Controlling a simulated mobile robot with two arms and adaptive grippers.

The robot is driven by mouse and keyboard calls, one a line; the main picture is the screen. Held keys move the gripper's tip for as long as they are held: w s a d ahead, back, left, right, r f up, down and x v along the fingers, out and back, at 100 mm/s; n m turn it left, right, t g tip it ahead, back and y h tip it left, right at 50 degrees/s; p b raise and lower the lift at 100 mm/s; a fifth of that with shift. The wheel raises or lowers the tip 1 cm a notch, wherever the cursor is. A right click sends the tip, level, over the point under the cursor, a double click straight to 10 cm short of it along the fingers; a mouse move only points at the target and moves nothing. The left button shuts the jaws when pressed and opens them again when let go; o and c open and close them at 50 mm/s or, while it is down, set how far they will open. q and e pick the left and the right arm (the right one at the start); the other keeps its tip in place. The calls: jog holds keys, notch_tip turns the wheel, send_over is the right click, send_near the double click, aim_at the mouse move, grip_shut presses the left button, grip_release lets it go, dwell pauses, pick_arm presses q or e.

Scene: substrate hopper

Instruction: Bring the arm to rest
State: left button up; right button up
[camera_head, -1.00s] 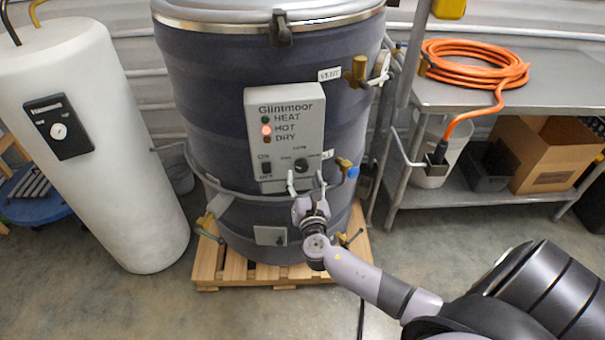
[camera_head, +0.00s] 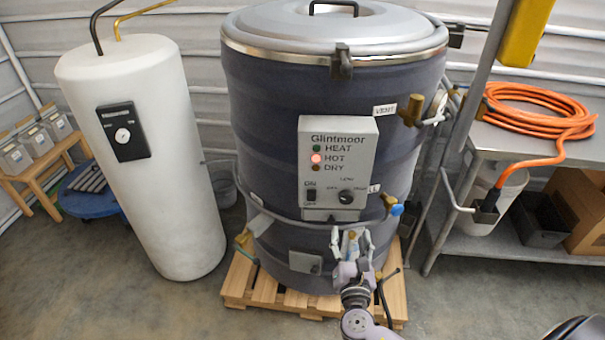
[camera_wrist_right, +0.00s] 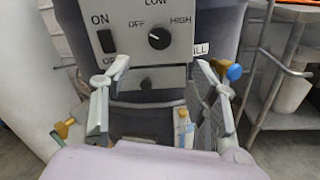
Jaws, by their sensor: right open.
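My right gripper (camera_head: 351,245) is open and empty in front of the lower part of the dark Glintmoor hopper drum (camera_head: 260,110). In the right wrist view its two fingers (camera_wrist_right: 160,100) stand wide apart below the control panel (camera_wrist_right: 205,25). The panel (camera_head: 338,165) shows its red HOT light lit; the HEAT and DRY lights look dark. A brass fitting stands between the fingers in the wrist view, apart from them. My left gripper is in neither view.
The drum stands on a wooden pallet (camera_head: 235,291). A white tank (camera_head: 165,200) is at left, with a small wooden stool beyond it. At right, a steel bench (camera_head: 500,140) carries a coiled orange hose (camera_head: 530,100). The floor in front is clear.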

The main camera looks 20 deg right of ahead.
jog(key=s+f+m+g+y, duration=0.1)
jog(key=s+f+m+g, duration=0.25)
jog(key=f, duration=0.65)
jog(key=s+f+m+g+y, duration=0.1)
jog(key=s+f+m+g, duration=0.3)
jog(key=f, duration=0.6)
jog(key=s+f+m+g+y, duration=0.15)
jog(key=s+f, duration=0.35)
jog(key=f, duration=0.5)
jog(key=s+a+f+m+g+y, duration=0.1)
jog(key=s+a+f+m+g, duration=0.1)
jog(key=s+f+m, duration=0.3)
jog(key=s+a+f+m+g+y, duration=0.2)
jog(key=s+f+m, duration=0.3)
jog(key=s, duration=0.9)
jog(key=s+a+f+m+g+y, duration=0.1)
jog(key=s+a+f+m+g, duration=0.1)
jog(key=s+a+f+m, duration=0.2)
jog(key=s+f+m, duration=0.1)
jog(key=s+f, duration=0.2)
jog(key=s, duration=0.3)
jog(key=shift+a+m, duration=0.35)
jog(key=shift+m, duration=0.05)
jog(key=shift+f, duration=0.1)
